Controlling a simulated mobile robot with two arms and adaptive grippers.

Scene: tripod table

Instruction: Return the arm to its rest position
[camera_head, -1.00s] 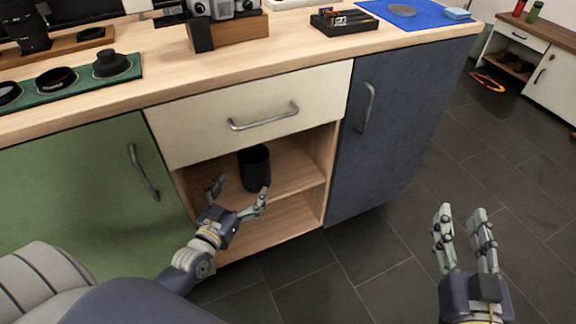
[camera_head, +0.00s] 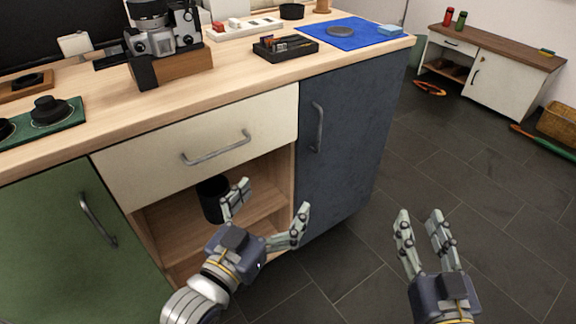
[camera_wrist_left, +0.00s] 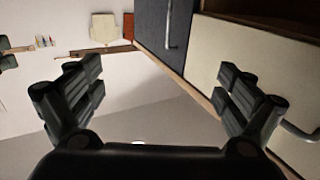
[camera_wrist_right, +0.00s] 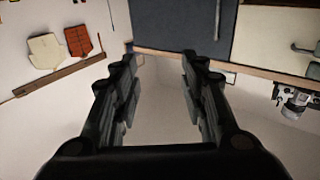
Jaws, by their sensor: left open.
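My left gripper (camera_head: 270,205) is open and empty, its fingers wide apart. In the head view it is in front of the open shelf compartment (camera_head: 264,207) under the drawer, and its wrist view shows nothing between the fingers. A black cylindrical cup (camera_head: 209,204) stands upright on the shelf, partly covered by a left finger in the head view. My right gripper (camera_head: 421,220) is over the dark floor at the right. Its fingers are apart, less wide than the left ones, with nothing between them.
The blue-grey cabinet door (camera_head: 348,145) and the cream drawer (camera_head: 200,135) are shut. The green door (camera_head: 70,250) is at the left. A camera (camera_head: 155,38), a black tray (camera_head: 285,47) and a blue mat (camera_head: 342,33) are on the worktop.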

